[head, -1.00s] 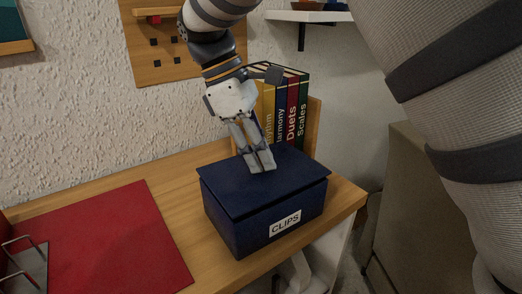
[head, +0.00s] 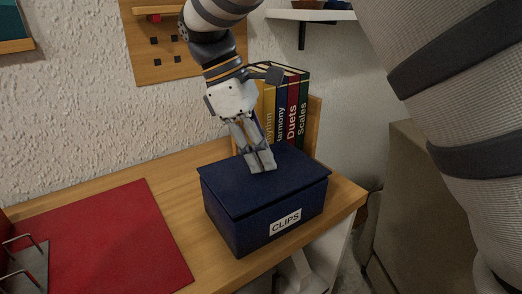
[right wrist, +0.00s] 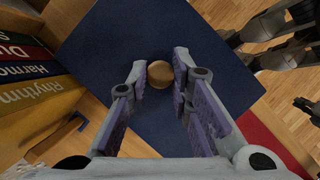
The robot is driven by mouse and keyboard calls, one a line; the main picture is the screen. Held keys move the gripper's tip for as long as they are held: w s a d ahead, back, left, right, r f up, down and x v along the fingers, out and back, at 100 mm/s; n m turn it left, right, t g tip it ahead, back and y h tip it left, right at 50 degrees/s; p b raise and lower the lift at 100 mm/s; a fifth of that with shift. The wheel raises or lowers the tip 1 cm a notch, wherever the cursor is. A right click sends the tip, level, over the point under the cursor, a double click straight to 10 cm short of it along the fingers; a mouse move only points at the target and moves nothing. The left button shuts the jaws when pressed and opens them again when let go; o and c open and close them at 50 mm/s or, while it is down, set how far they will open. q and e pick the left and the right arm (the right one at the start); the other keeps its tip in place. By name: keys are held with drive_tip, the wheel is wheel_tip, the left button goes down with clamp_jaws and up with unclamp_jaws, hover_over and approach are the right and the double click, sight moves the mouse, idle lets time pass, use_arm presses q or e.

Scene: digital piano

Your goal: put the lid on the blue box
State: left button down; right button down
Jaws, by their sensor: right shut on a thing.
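The blue box (head: 248,233) with a white CLIPS label stands on the wooden desk near its right end. The dark blue lid (head: 222,177) lies over the box's top, its edges close to the box's rim. I see no clear gap, but cannot tell if it is fully seated. My right gripper (head: 261,162) points down at the lid's middle. In the right wrist view its fingers are shut on the lid's round wooden knob (right wrist: 160,74), with the lid (right wrist: 105,55) spread out below. The fingers hide the knob in the head view. I do not make out my left gripper.
Upright books (head: 291,110) stand close behind the box against a wooden bookend (head: 314,125). A red mat (head: 110,240) lies to the left on the desk. A wooden pegboard (head: 160,62) hangs on the wall behind. The desk strip between mat and box is clear.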

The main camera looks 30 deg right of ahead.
idle(0.4)
drive_tip(key=c, duration=0.9)
unclamp_jaws()
drive_tip(key=shift+r, duration=3.5)
clamp_jaws()
